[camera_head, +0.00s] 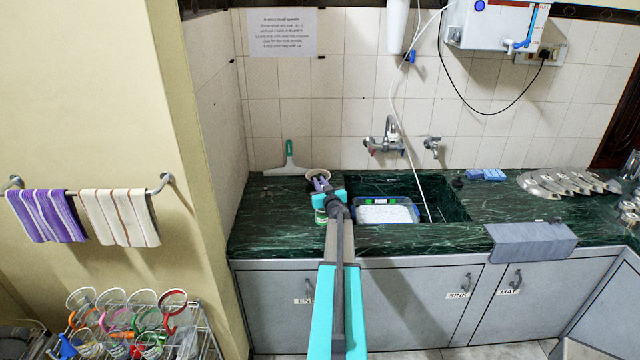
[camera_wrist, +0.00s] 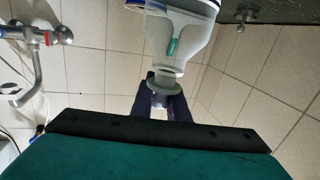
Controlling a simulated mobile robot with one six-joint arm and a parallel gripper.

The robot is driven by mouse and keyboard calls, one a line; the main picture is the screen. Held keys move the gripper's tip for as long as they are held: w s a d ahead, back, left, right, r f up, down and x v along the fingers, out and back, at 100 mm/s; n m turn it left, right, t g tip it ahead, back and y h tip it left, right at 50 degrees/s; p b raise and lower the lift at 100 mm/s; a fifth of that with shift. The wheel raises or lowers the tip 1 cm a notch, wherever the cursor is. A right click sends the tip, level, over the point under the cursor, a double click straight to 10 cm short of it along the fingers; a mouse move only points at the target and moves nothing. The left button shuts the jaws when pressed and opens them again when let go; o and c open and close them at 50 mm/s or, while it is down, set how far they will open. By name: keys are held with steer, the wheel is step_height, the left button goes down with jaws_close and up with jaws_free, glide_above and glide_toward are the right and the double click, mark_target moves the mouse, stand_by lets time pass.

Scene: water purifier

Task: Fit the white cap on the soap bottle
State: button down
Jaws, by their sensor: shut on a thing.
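My gripper (camera_wrist: 162,90) is shut on the small white cap (camera_wrist: 159,101), held between its two dark fingers in the wrist view. That view looks upside down, with the counter at the top. In the head view my gripper (camera_head: 321,184) is over the counter left of the sink, and mostly hides cap and bottle.
The sink (camera_head: 442,202) with a blue tray of white contents (camera_head: 386,213) lies to the right. A tap (camera_head: 390,140) is on the wall behind. A green-handled squeegee (camera_head: 289,150) leans against the wall to the left. A grey cloth (camera_head: 530,245) hangs over the counter's front edge.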

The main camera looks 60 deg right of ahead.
steer(key=shift+f+b, duration=0.3)
steer(key=shift+f, duration=0.3)
steer(key=c, duration=1.6)
jaws_free()
steer(key=shift+c, duration=0.2)
steer(key=b+v, duration=0.4)
steer(key=v, duration=0.9)
steer(key=shift+s+a, duration=0.3)
steer(key=shift+s, duration=0.1)
